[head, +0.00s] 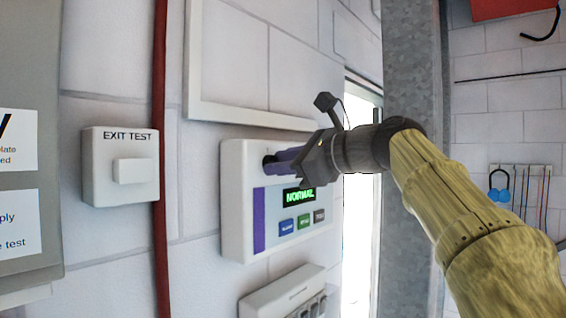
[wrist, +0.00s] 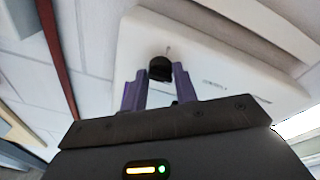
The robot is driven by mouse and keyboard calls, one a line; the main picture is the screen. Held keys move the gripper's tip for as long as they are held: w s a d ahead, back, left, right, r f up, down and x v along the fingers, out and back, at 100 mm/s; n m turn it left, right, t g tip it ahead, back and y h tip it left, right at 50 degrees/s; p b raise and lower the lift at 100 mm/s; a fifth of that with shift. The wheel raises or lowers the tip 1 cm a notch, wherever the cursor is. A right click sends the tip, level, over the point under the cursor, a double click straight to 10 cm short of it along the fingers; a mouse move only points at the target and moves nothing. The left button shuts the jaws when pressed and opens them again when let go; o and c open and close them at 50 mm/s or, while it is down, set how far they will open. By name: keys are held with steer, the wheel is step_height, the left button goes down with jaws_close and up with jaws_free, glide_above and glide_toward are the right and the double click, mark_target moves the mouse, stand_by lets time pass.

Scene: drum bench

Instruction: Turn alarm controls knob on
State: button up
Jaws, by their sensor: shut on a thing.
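The alarm control panel (head: 235,215) is a white wall box with a purple stripe, a green "NORMAL" display (head: 299,196) and several coloured buttons (head: 304,221). Its black knob (head: 267,160) is at the upper left of its face, partly hidden by my fingers in the head view. In the wrist view the black knob (wrist: 160,68) sits between my two purple fingertips, with a small mark on the panel (wrist: 205,58) just above it. My gripper (head: 274,164) is shut on the knob; it also shows in the wrist view (wrist: 157,79).
An "EXIT TEST" box (head: 121,170) and a red pipe (head: 160,120) are left of the panel. A white frame (head: 245,117) is above it, another white box (head: 283,294) below. A metal column (head: 412,70) stands to the right, beside a bright opening.

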steer(key=shift+r, duration=0.1)
steer(key=o, duration=0.9)
steer(key=shift+o, duration=0.2)
steer(key=shift+d, duration=0.1)
steer(key=b+v, duration=0.3)
steer(key=v, duration=1.4)
steer(key=shift+s+b, duration=0.15)
steer(key=shift+b, duration=0.25)
steer(key=shift+d, duration=0.1)
